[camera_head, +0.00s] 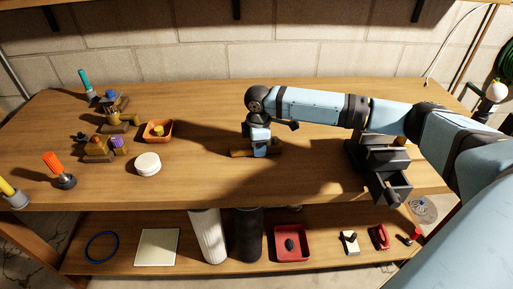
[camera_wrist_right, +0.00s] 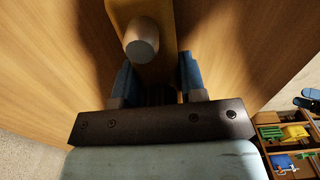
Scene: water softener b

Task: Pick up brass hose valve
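A brass-coloured piece (camera_head: 240,153), which looks like the brass hose valve, lies on the wooden bench top under my right gripper (camera_head: 259,149). The gripper points down over its middle and hides part of it. In the right wrist view the brass piece (camera_wrist_right: 158,15) has a pale round stub on top and runs down between the two blue fingers of my right gripper (camera_wrist_right: 159,80). The fingers stand apart on either side of it, with a narrow gap visible at the right finger. The piece rests on the wood. My left gripper is not in view.
Brass fittings (camera_head: 118,123), an orange tray (camera_head: 158,131) and a white round lid (camera_head: 147,163) stand on the left. A dark organizer (camera_head: 388,160) sits under my right arm. The lower shelf holds a red tray (camera_head: 291,257). Bench around the gripper is clear.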

